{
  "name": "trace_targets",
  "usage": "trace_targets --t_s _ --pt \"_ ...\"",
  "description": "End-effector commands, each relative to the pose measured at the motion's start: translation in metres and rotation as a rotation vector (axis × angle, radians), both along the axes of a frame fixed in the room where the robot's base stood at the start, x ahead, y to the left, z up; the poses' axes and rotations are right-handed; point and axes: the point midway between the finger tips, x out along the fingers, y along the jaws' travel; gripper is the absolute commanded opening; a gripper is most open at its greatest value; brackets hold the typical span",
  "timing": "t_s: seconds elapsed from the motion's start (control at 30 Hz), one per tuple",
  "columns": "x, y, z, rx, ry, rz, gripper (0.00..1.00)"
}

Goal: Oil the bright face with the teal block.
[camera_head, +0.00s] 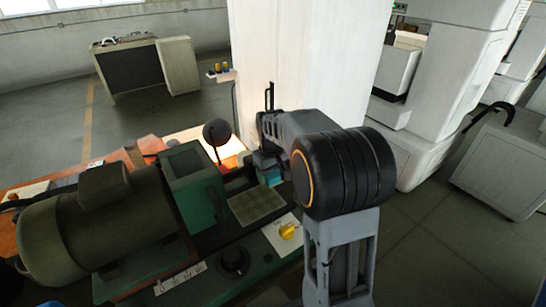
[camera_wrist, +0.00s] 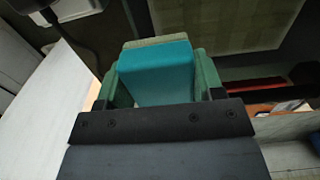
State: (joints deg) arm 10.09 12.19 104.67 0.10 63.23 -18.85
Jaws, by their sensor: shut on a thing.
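My gripper (camera_head: 268,163) is shut on the teal block (camera_head: 272,177), above the green machine beside the white column. In the wrist view the teal block (camera_wrist: 155,75) sits between the two greenish fingers of my gripper (camera_wrist: 157,68), with a khaki layer along its far edge. In the head view my arm and gripper hide most of the block. A brightly lit pale surface (camera_head: 228,148) lies behind the black ball-topped lever; I cannot tell whether it is the bright face. I cannot see the block touching any surface.
A dark motor (camera_head: 100,225) and a green housing (camera_head: 193,185) stand left of my gripper. A greenish grid plate (camera_head: 250,207), a yellow knob (camera_head: 288,231) and a black knob (camera_head: 233,261) are nearer. The black ball lever (camera_head: 216,133) and white column (camera_head: 300,55) stand close by.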

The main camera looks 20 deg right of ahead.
Motion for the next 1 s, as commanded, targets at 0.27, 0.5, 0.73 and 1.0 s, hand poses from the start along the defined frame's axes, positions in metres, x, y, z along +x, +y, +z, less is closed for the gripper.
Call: trace_targets --t_s 0.27,0.5,0.73,1.0 --pt "0.0 0.001 0.03 0.0 -0.001 0.001 0.39" --pt "0.0 0.001 0.049 0.0 -0.001 0.001 0.39" --pt "0.0 0.001 0.051 0.0 -0.001 0.002 0.39" --pt "0.0 0.001 0.051 0.0 -0.001 0.002 0.39"
